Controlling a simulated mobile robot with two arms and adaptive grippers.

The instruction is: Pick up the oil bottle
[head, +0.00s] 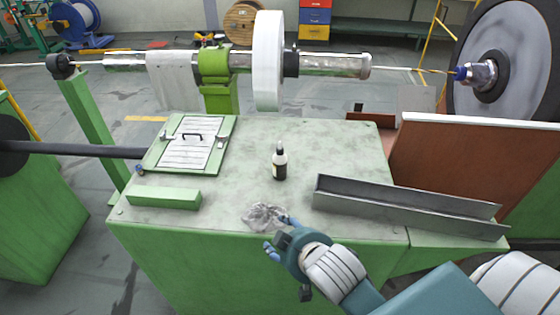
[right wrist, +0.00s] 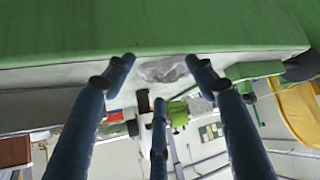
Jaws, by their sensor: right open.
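The oil bottle (head: 280,164) is small and dark, with a pale label and a narrow pale top. It stands upright near the middle of the green tabletop (head: 240,180) in the head view. My right gripper (head: 279,236) is open and empty at the table's front edge, nearer to me than the bottle and apart from it. Its spread fingers (right wrist: 160,85) show in the right wrist view, where the picture is upside down. A small dark shape between them there may be the bottle; I cannot tell. My left gripper is not in view.
A crumpled grey cloth (head: 264,215) lies just beyond the right gripper. A long grey metal channel (head: 400,208) lies to the right. A green block (head: 164,198) and a clipboard-like panel (head: 190,141) are on the left. The tabletop around the bottle is clear.

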